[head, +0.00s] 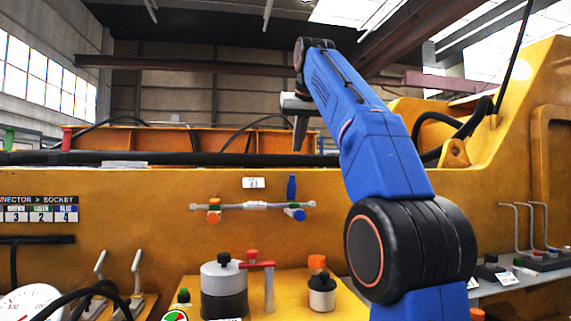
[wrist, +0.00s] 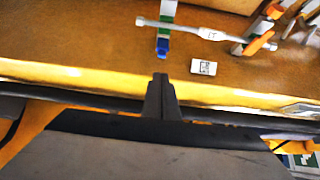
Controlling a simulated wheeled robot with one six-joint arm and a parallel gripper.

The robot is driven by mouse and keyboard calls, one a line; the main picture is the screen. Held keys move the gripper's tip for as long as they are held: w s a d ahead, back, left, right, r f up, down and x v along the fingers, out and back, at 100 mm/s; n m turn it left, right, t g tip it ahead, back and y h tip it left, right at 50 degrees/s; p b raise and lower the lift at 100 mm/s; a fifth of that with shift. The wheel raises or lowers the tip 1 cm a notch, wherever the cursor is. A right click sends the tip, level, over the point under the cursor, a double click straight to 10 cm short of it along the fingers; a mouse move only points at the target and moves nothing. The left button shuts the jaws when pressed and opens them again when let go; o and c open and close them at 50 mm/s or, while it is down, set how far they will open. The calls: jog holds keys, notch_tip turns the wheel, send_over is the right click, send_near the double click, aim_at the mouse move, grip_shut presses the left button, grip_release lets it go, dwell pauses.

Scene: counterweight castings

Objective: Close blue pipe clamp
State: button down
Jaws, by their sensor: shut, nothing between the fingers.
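The blue pipe clamp (head: 294,213) sits at the right end of a thin horizontal pipe (head: 250,205) on the yellow wall. Its blue lever (head: 291,187) stands upright, across the pipe. In the wrist view, which looks upside down, the blue lever (wrist: 163,46) points down toward my fingers. My gripper (head: 299,135) is shut and empty, above the clamp and near the wall's top edge, apart from the lever. The closed fingertips (wrist: 160,80) show in the wrist view, roughly in line with the lever.
An orange clamp (head: 213,210) is at the pipe's left end. A small white label (head: 254,183) is on the wall between them. A black cable (head: 180,158) runs along the top edge.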

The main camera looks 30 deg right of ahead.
send_over(292, 187)
jog(key=f, duration=0.7)
jog(key=shift+s+f, duration=0.25)
jog(key=shift+f, duration=0.05)
jog(key=shift+s, duration=0.15)
